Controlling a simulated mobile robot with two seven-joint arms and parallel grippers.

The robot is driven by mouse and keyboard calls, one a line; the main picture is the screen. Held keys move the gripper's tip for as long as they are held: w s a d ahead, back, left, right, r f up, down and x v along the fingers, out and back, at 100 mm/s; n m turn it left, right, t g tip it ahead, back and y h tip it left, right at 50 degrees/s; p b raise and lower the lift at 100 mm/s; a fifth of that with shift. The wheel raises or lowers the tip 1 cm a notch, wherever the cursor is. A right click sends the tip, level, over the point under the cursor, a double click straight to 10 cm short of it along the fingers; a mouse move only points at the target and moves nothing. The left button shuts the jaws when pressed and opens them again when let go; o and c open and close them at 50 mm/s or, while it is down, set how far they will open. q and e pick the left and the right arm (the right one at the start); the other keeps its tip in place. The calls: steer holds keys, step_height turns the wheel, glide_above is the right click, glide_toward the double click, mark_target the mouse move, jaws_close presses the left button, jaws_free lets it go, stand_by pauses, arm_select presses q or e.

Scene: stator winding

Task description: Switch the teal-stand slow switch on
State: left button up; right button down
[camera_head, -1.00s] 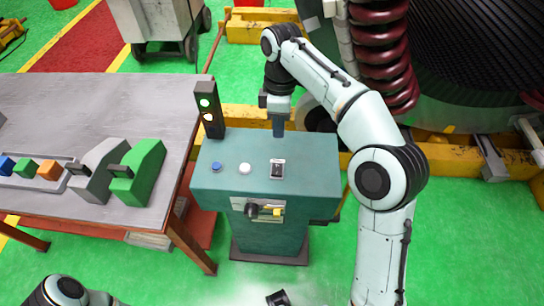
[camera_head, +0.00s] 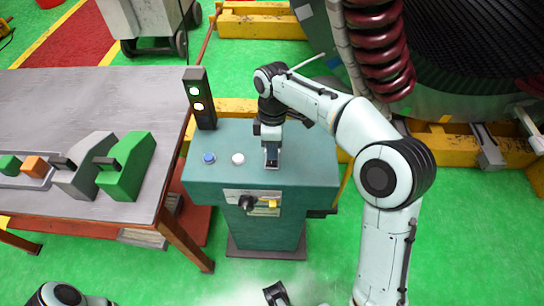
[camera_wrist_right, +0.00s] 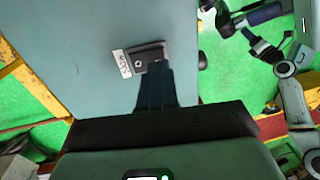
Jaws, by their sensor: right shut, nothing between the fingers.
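The teal stand (camera_head: 310,180) stands in the middle of the head view. The slow switch, a small dark rocker with a white label, sits on its top and shows in the right wrist view (camera_wrist_right: 149,56); in the head view my gripper hides most or all of it. My right gripper (camera_head: 271,164) is shut and empty, pointing down at the switch. In the right wrist view its fingertips (camera_wrist_right: 157,66) overlap the switch's near edge; I cannot tell whether they touch.
A blue button (camera_head: 208,158) and a white button (camera_head: 238,159) sit left of the switch. A signal light post (camera_head: 199,98) rises behind them. A black knob (camera_head: 247,203) is on the front panel. A table (camera_head: 90,95) with green and grey blocks stands left.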

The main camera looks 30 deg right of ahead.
mark_target(272, 163)
arm_select(q)
steer(key=shift+w+f, duration=0.1)
steer(key=shift+f, duration=0.05)
arm_select(e)
steer(key=shift+s+f, duration=0.1)
steer(key=shift+f, duration=0.95)
steer(key=shift+s+a+f+t+b, duration=0.15)
steer(key=shift+f+t+b, duration=0.3)
steer(key=shift+b, duration=0.55)
steer(key=shift+s+r, duration=0.1)
steer(key=shift+r, duration=0.05)
arm_select(q)
steer(key=shift+w+f, duration=0.25)
steer(key=shift+f, duration=0.3)
steer(key=shift+r, duration=0.1)
